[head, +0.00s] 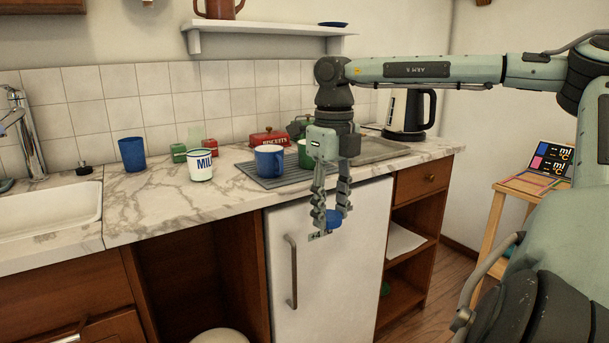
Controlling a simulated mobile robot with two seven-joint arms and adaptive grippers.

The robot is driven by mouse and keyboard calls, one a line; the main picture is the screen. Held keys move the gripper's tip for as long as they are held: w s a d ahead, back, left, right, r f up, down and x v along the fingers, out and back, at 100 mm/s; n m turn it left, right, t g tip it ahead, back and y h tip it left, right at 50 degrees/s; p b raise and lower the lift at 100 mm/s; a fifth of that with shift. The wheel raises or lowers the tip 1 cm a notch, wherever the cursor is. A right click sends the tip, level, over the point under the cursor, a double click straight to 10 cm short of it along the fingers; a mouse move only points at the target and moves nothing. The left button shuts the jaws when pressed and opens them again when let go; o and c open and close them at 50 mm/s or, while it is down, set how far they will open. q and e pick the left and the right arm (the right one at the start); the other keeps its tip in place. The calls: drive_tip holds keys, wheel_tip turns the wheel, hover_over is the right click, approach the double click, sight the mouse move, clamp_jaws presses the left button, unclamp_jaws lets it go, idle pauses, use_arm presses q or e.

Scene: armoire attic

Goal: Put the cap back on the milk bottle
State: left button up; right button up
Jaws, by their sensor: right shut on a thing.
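A short white container marked MILK (202,168), the milk bottle by its label, stands upright on the marble counter near its front edge. It has a dark green rim, and I see no cap on it. My right gripper (330,222) points down in front of the white cabinet door, right of the milk bottle and lower than the counter top. It is shut on a small blue cap (334,216), partly hidden by the fingers. My left gripper is not in view.
A blue mug (269,163) stands on a grey ribbed mat (251,176), with a green mug (304,155) beside it. A blue tumbler (132,154) and a red BISCUITS tin (269,138) stand nearby. A kettle (408,112) is at the right. The counter front left of the milk bottle is clear.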

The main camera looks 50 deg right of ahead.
drive_tip(key=w+a+f+n, duration=0.4)
drive_tip(key=a+f+n, duration=0.75)
drive_tip(key=n, duration=0.65)
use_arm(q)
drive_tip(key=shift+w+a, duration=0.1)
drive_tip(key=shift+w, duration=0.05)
use_arm(e)
drive_tip(key=w+a+n, duration=0.3)
drive_tip(key=a+n, duration=0.6)
drive_tip(key=w+a+n, duration=0.3)
drive_tip(key=a+n, duration=0.6)
drive_tip(key=n, duration=0.1)
drive_tip(key=shift+r+n, duration=0.25)
drive_tip(key=shift+n, duration=0.05)
drive_tip(key=shift+w, duration=0.1)
